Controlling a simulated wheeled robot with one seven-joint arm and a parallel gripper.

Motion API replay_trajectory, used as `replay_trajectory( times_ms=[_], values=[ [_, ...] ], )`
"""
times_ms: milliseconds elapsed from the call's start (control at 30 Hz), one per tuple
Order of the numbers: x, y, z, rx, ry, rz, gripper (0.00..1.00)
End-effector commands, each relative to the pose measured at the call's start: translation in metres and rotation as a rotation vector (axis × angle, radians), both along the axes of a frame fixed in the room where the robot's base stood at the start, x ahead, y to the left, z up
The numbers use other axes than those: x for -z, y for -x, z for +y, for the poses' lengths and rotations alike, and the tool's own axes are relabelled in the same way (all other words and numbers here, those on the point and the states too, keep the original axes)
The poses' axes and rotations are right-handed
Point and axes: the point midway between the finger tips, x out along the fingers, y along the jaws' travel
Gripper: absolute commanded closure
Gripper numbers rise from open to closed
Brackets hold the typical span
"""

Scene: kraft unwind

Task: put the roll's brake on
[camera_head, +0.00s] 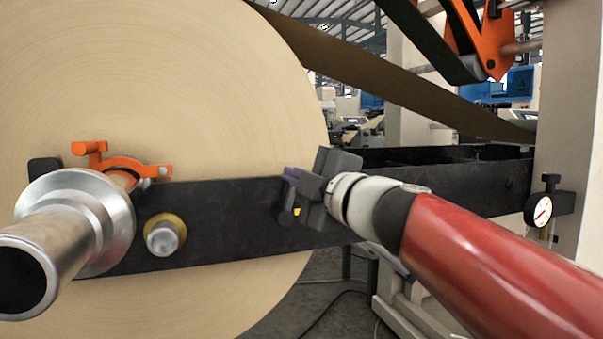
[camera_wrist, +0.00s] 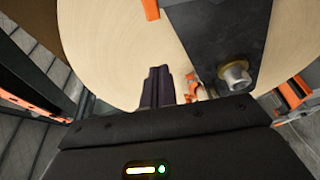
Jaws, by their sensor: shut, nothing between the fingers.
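The big tan kraft roll (camera_head: 230,90) fills the left of the head view and shows behind the gripper in the wrist view (camera_wrist: 100,50). A black arm plate (camera_head: 225,212) crosses its face. A silver knob with a brass ring (camera_head: 165,237) sits on that plate and shows in the wrist view (camera_wrist: 235,76). An orange clamp piece (camera_head: 125,163) curves over the roll's shaft. I cannot tell which part is the brake. My gripper (camera_head: 287,194) is shut and empty, in front of the plate's middle, right of the knob. Its dark fingers (camera_wrist: 158,86) are together.
A silver flanged shaft (camera_head: 70,220) sticks out toward me at left. A dial gauge (camera_head: 541,210) is on the pale upright at right. The brown web (camera_head: 390,75) runs down from the roll to the right. Orange brackets (camera_wrist: 293,92) show at right in the wrist view.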

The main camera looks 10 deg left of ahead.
Motion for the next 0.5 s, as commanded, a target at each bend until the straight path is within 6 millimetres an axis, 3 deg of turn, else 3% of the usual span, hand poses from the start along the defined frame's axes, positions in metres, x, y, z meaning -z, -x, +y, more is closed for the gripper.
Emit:
replay_trajectory(
  times_ms=[433, 500],
  values=[
    [-0.009, -0.059, 0.071, -0.003, -0.003, 0.002, 1.0],
    [-0.002, -0.065, 0.055, 0.005, -0.003, 0.001, 1.0]
  ],
)
